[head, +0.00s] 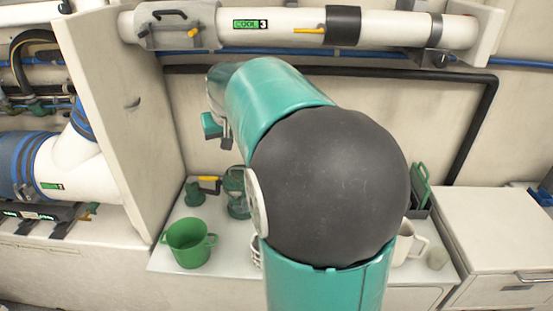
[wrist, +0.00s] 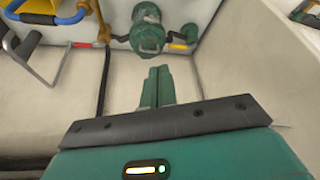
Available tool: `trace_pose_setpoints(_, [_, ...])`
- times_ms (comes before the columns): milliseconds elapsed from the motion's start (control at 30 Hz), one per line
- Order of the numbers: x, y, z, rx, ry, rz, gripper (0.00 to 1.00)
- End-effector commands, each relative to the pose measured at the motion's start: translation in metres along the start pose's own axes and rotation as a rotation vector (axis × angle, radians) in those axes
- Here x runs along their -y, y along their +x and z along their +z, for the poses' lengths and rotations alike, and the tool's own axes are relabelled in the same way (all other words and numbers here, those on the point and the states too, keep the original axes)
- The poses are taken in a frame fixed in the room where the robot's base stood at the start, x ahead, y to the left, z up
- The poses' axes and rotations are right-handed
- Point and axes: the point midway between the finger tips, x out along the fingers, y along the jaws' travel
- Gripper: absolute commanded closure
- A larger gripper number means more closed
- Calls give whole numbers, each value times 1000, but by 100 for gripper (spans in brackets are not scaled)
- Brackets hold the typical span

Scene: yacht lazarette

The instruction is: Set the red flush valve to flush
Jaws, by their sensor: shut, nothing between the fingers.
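A small red handle (wrist: 84,44) with a pale end shows in the wrist view, left of the green strainer body (wrist: 148,32). It looks like the red flush valve's lever, lying roughly level across the picture. I do not see it in the head view, where my arm covers the middle. My gripper (wrist: 157,76) is shut and empty, its green fingers side by side, pointing towards the strainer and apart from the red handle. In the head view the gripper (head: 212,127) hangs in front of the back wall, above the strainer (head: 237,192).
A yellow handle (wrist: 178,44) sits beside the strainer, opposite the red one. A green bucket (head: 189,243) and a white mug (head: 408,243) stand on the white bench. A tall partition (head: 118,110) stands at left. A white pipe (head: 285,24) runs overhead.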

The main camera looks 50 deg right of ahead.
Motion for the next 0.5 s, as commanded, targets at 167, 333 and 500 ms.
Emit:
trace_pose_setpoints(167, [-42, 36, -32, 15, 64, 28, 100])
trace_pose_setpoints(333, [-86, 71, -55, 26, 123, 52, 100])
trace_pose_setpoints(500, [-135, 107, -71, 37, 183, 76, 100])
